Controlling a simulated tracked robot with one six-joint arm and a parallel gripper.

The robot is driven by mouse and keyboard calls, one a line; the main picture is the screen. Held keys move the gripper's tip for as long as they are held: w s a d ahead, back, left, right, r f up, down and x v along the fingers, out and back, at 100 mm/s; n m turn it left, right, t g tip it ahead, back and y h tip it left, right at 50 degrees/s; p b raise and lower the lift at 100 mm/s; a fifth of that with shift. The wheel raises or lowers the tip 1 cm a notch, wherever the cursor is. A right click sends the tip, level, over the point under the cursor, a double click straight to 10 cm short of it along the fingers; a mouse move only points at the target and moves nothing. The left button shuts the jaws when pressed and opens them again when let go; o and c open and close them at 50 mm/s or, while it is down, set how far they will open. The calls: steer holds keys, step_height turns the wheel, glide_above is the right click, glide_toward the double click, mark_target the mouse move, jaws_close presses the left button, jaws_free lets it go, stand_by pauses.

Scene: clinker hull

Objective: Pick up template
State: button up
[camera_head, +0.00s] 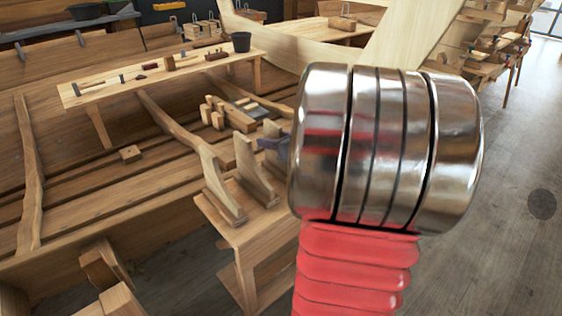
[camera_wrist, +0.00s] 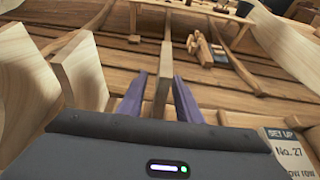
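Several pale wooden templates stand upright on a small wooden bench (camera_head: 240,225) in the head view. Two L-shaped ones, a left template (camera_head: 216,180) and a middle template (camera_head: 250,172), are in plain sight. Another template (camera_head: 272,129) is partly hidden by my purple gripper (camera_head: 275,144) and arm. In the wrist view, my gripper (camera_wrist: 160,80) is open, with one purple finger on each side of a thin upright template (camera_wrist: 162,86). A gap shows on its left; contact on the right is unclear. Two more templates (camera_wrist: 80,70) (camera_wrist: 25,70) stand to the left.
A long workbench (camera_head: 150,77) with tools and a dark bucket (camera_head: 241,41) stands behind. Stacked wooden blocks (camera_head: 222,112) lie beyond the small bench. A card marked No. 27 (camera_wrist: 290,150) is at the wrist view's lower right. Open grey floor (camera_head: 500,220) lies to the right.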

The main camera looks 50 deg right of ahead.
steer(key=shift+c, duration=0.4)
jaws_close()
